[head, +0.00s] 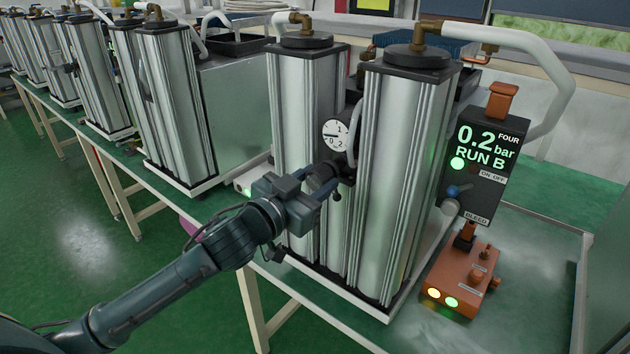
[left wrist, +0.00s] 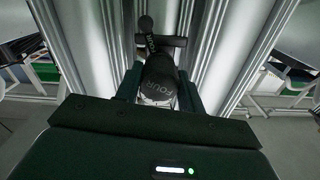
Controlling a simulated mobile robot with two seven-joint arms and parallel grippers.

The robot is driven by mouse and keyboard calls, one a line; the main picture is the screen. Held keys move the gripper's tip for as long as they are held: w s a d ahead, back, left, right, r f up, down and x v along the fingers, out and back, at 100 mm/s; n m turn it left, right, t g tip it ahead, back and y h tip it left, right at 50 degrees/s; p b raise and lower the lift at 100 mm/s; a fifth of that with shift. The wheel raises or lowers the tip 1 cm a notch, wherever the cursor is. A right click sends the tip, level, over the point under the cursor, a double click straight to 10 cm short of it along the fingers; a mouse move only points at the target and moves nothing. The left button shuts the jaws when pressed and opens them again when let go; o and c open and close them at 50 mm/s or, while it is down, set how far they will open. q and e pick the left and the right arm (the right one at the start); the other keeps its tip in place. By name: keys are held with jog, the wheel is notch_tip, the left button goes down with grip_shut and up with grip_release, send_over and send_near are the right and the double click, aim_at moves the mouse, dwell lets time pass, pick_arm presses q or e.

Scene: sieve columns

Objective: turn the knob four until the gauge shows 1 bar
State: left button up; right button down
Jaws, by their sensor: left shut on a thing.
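My left gripper (head: 328,184) reaches in from the left and is shut on the dark knob four (head: 322,174), between the two front silver columns. The black display (head: 484,160) at the right reads 0.2 bar, FOUR, RUN B, with a lit green lamp. My right gripper is not in view.
The two columns (head: 405,180) stand close on either side of the knob. An orange box (head: 462,280) with lit lamps sits at the right on the green bench top. More column pairs (head: 175,105) run back to the left. A white hose (head: 520,42) arches over the display.

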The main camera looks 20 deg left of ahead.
pick_arm(q)
jog(key=shift+m, duration=0.3)
jog(key=m, duration=1.1)
jog(key=shift+a+m, duration=0.1)
jog(key=shift+m, duration=0.2)
jog(key=m, duration=0.6)
jog(key=shift+r+m, duration=0.1)
jog(key=shift+m, duration=0.2)
jog(key=m, duration=0.6)
jog(key=shift+m, duration=0.4)
jog(key=o, duration=1)
jog(key=shift+c, duration=0.2)
